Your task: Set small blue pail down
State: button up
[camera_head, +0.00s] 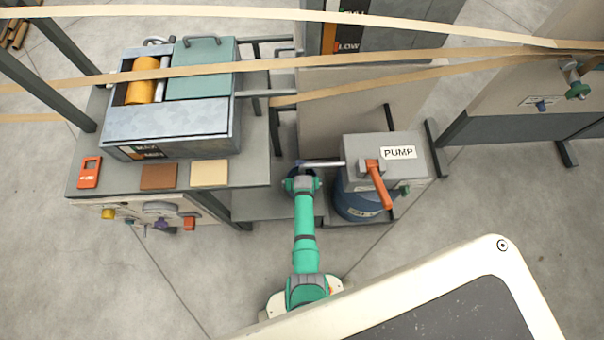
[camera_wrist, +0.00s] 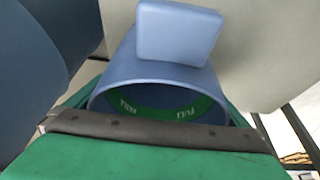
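The small blue pail (camera_wrist: 166,73) fills the middle of the wrist view. It has a flat blue tab (camera_wrist: 180,33) and a green band with white lettering, partly reading "FULL", inside its rim. My green gripper (camera_wrist: 150,155) covers the lower part of the pail in that view. The fingertips are hidden, so their grip on the pail does not show. In the head view my gripper (camera_head: 302,172) is left of the pump, over the low grey platform. A small patch of blue shows beside it. I cannot tell whether the pail touches a surface.
The grey pump box (camera_head: 399,149) with an orange lever (camera_head: 377,183) sits over a blue drum (camera_head: 357,206), close right of my gripper. A bench (camera_head: 112,160) with the winder machine stands left. Tan strips (camera_head: 440,52) cross above. Open concrete floor lies in front.

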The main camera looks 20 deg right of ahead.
jog(key=shift+r, duration=0.1)
jog(key=shift+s+r, duration=0.1)
jog(key=shift+r, duration=0.1)
jog(key=s+a, duration=0.1)
jog(key=s, duration=0.3)
jog(key=s+a, duration=0.1)
jog(key=s, duration=0.2)
jog(key=s+a, duration=0.1)
jog(key=s, duration=0.3)
jog(key=shift+s+a+r, duration=0.35)
jog(key=shift+r, duration=0.05)
jog(key=shift+s+a+r, duration=0.1)
jog(key=shift+s, duration=0.1)
jog(key=s+a+r+n+t, duration=0.1)
jog(key=s+a+r+t, duration=0.2)
jog(key=r, duration=1.2)
jog(key=s+a+r+n+t, duration=0.1)
jog(key=s+a+r+t, duration=0.3)
jog(key=r, duration=1.2)
jog(key=s+a+r+n+t+y, duration=0.1)
jog(key=s+a+r+t, duration=0.3)
jog(key=s+r, duration=0.6)
notch_tip(320, 180, up, 5)
jog(key=shift+r, duration=0.2)
jog(key=shift+s+a, duration=0.1)
jog(key=shift+a, duration=0.05)
